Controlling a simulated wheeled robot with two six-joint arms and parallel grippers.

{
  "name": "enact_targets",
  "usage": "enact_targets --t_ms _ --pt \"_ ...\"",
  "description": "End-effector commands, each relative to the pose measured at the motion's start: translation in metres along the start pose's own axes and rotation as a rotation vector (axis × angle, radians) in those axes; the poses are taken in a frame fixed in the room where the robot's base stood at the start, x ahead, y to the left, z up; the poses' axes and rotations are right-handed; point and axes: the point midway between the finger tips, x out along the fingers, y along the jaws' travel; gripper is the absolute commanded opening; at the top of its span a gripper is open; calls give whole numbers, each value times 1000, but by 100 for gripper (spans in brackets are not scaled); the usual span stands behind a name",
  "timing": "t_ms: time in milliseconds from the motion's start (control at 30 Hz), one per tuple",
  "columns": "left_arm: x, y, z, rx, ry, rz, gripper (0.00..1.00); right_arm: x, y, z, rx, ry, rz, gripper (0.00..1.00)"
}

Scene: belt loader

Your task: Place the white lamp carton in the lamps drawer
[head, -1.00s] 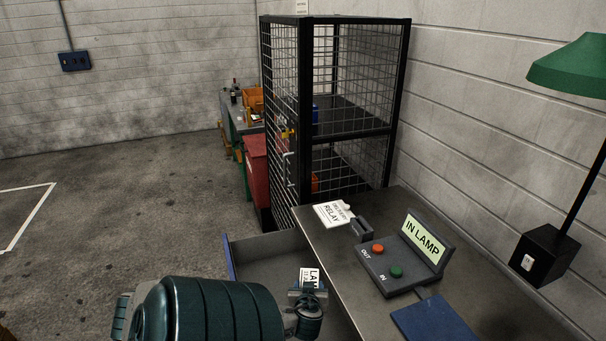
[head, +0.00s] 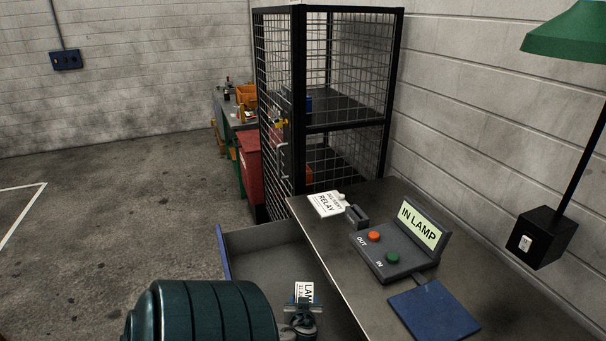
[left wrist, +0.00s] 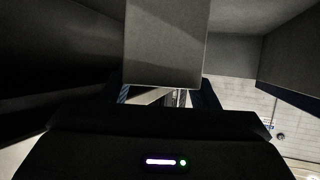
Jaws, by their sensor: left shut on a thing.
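The white lamp carton (head: 304,291), its label partly reading "LA", is in my left gripper (head: 302,312) in the head view. My left gripper is shut on it. The carton appears inside or just over the open drawer (head: 265,250) beside the bench; I cannot tell whether it touches the floor of the drawer. In the left wrist view the carton (left wrist: 165,45) fills the top middle as a plain grey-lit face. My arm hides the near part of the drawer. My right gripper is not in view.
The bench (head: 345,270) carries a white card or carton marked "RELAY" (head: 326,204), a console with OUT and IN buttons and an "IN LAMP" screen (head: 418,228), and a blue pad (head: 434,311). A mesh cage (head: 330,125) stands behind. A green lamp overhangs at right.

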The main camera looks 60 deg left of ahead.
Motion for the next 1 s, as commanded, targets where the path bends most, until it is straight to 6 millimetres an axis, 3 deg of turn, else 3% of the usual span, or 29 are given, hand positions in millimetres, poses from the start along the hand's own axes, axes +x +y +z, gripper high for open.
enact_targets --t_ms 367,633,667,733,1000 --pt "19 0 38 -1 0 -1 28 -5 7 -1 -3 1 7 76" --pt "20 0 41 0 2 1 28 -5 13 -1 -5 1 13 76" --pt "20 0 42 0 1 1 60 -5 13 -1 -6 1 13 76" --pt "20 0 42 0 1 1 74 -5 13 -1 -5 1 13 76" --pt "20 0 42 0 1 0 76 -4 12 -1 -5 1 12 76"
